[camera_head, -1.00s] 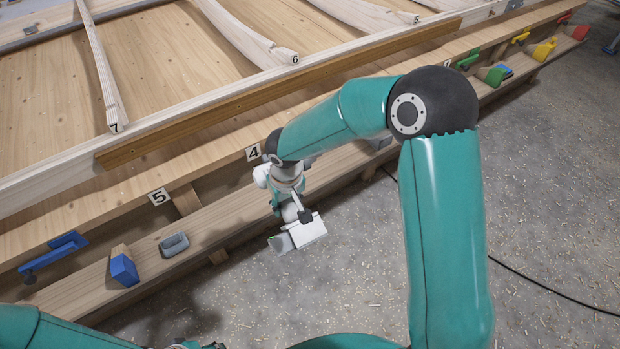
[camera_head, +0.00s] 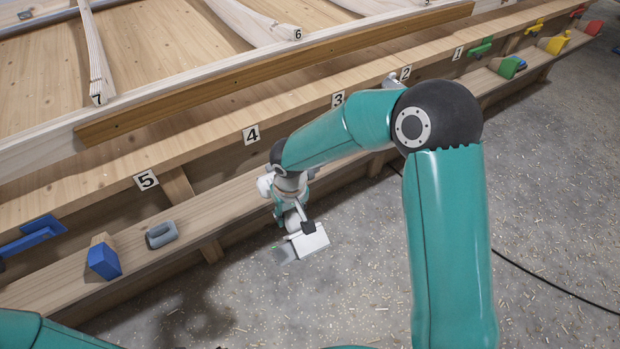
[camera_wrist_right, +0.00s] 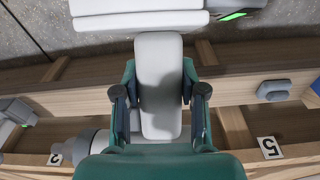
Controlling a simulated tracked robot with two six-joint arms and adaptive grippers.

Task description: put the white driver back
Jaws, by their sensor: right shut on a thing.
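The white driver (camera_head: 313,240) hangs from my right gripper (camera_head: 293,212) in the head view, in front of the lower shelf and over the floor. In the right wrist view the pale handle of the driver (camera_wrist_right: 160,85) sits between the two dark fingers of my right gripper (camera_wrist_right: 160,95), which is shut on it. A wide white block with a green light crosses the top of that view. My right arm hides part of the bench behind it. My left gripper is not in view; only part of my left arm shows at the lower left.
The bench edge has number labels, such as label 4 (camera_head: 251,134) and label 5 (camera_head: 147,180). The lower shelf (camera_head: 190,210) holds a grey item (camera_head: 161,234) and a blue-and-wood block (camera_head: 104,258). A blue clamp (camera_head: 35,235) is further left. A black cable (camera_head: 550,285) lies on the floor.

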